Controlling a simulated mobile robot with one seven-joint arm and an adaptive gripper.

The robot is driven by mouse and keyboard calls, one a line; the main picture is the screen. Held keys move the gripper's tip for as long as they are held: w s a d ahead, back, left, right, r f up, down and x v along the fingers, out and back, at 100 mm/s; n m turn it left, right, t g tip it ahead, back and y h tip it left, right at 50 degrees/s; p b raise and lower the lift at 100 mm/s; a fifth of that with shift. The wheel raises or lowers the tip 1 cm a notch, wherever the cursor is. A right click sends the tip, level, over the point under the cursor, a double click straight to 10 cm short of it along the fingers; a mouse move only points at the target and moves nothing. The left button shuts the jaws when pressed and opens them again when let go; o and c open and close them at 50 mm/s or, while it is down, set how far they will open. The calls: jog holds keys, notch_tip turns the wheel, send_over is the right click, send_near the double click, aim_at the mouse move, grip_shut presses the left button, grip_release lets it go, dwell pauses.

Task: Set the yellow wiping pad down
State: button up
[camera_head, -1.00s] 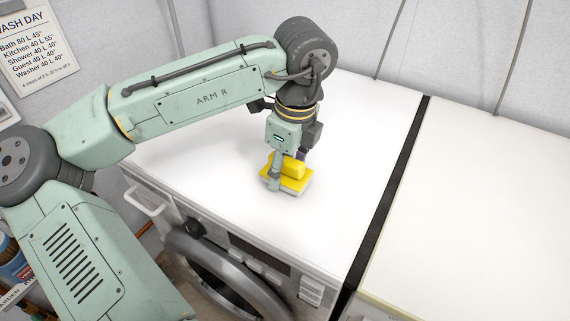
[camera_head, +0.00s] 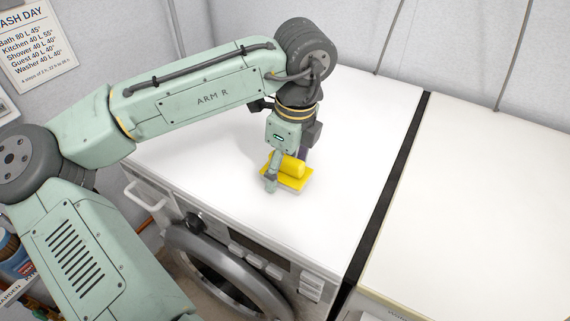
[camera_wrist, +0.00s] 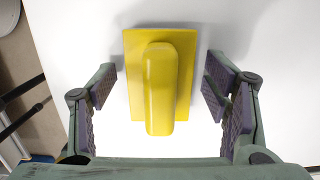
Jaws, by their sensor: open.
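The yellow wiping pad (camera_head: 291,169) lies flat on the white top of the washing machine (camera_head: 221,205), near its front edge. It has a thin plate with a raised rounded handle on top, and a pale layer shows under the plate in the head view. In the wrist view the pad (camera_wrist: 161,82) lies between my fingers with a gap on each side. My gripper (camera_wrist: 160,108) is open and points down over the pad. In the head view my gripper (camera_head: 285,178) partly hides the pad.
A second white-topped appliance (camera_head: 478,200) stands to the right, past a dark gap (camera_head: 388,190). The white top behind and right of the pad is clear. A wall notice (camera_head: 35,45) hangs at the left. The round machine door (camera_head: 222,275) is below the front edge.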

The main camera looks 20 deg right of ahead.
aim_at(292, 160)
jog(key=r, duration=0.8)
jog(key=s+d+r, duration=0.1)
jog(key=r, duration=0.3)
jog(key=shift+s+r+b, duration=0.1)
jog(key=shift+r+b, duration=0.1)
jog(key=shift+b, duration=0.2)
